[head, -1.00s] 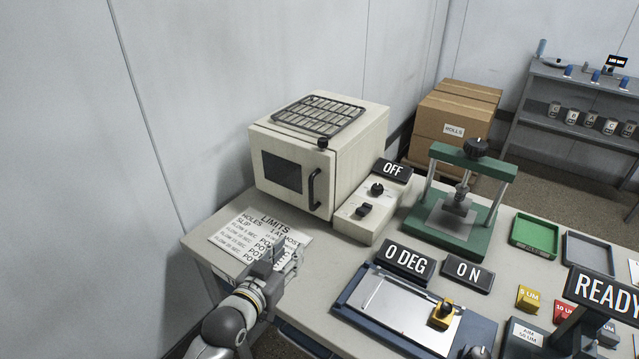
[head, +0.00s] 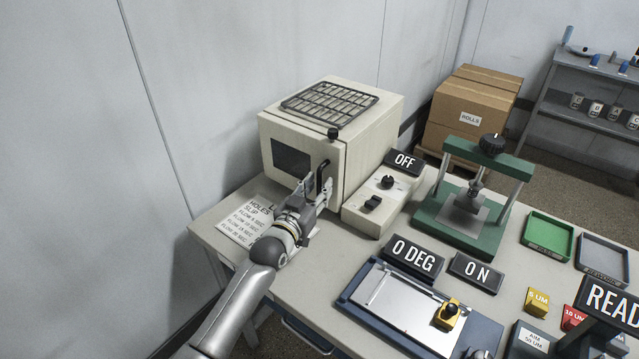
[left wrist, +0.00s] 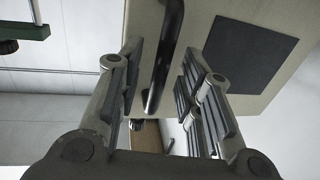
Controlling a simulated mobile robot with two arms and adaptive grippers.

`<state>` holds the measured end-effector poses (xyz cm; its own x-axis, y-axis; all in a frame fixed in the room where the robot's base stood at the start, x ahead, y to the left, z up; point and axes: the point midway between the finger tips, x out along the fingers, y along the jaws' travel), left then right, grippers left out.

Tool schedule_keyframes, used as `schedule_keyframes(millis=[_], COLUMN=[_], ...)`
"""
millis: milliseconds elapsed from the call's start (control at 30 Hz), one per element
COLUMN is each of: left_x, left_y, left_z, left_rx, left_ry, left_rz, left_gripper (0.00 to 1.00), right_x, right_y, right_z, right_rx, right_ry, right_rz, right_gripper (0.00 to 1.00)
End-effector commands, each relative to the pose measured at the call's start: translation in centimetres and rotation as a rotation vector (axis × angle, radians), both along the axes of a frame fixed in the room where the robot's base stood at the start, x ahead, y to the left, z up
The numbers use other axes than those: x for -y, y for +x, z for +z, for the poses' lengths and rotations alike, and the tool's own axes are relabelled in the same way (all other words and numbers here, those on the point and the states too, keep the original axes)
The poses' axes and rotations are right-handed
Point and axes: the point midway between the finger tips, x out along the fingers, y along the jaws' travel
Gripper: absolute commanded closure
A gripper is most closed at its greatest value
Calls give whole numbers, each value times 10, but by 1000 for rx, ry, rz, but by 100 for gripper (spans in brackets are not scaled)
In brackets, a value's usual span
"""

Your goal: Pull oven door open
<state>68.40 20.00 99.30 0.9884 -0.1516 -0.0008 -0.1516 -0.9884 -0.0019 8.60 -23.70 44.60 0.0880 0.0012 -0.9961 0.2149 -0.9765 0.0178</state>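The oven (head: 330,130) is a cream box at the back left of the table, with a dark window (head: 291,158) in its front door. The door is shut. Its black vertical handle (head: 322,178) is on the door's right side. My left gripper (head: 318,190) is at the handle. In the left wrist view the handle (left wrist: 163,60) runs between the two open fingers (left wrist: 155,85), with a gap to the finger on each side. The door window (left wrist: 250,55) shows to the right there. My right gripper is not in view.
A wire rack (head: 330,104) lies on the oven top. A control box (head: 377,203) with an OFF sign (head: 404,161) stands right of the oven. A green press (head: 470,210) and a coating plate (head: 405,300) are further right. A printed limits sheet (head: 240,222) lies under my left arm.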

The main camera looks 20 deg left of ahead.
Motion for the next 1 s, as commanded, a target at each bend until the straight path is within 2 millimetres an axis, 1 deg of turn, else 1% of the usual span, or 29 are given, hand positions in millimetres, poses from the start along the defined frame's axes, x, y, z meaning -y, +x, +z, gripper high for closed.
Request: schedule_keyframes(millis=[33,133,300,500,533,700,800,1000], left_x=[1,2,2,2,2,2,2,2], left_y=[5,11,15,15,15,15,15,15], left_z=[1,0,0,0,0,0,0,0], left_rx=[0,0,0,0,0,0,0,-1], left_ry=[0,0,1,1,1,0,0,1], left_rz=[0,0,0,0,0,0,0,0], left_gripper=[66,66,66,66,68,90,100,100], right_x=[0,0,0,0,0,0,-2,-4], right_y=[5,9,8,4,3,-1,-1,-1], right_z=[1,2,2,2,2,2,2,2], right_rx=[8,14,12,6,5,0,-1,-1], right_ry=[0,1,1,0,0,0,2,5], right_rz=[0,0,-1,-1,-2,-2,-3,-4], right_gripper=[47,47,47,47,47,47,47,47])
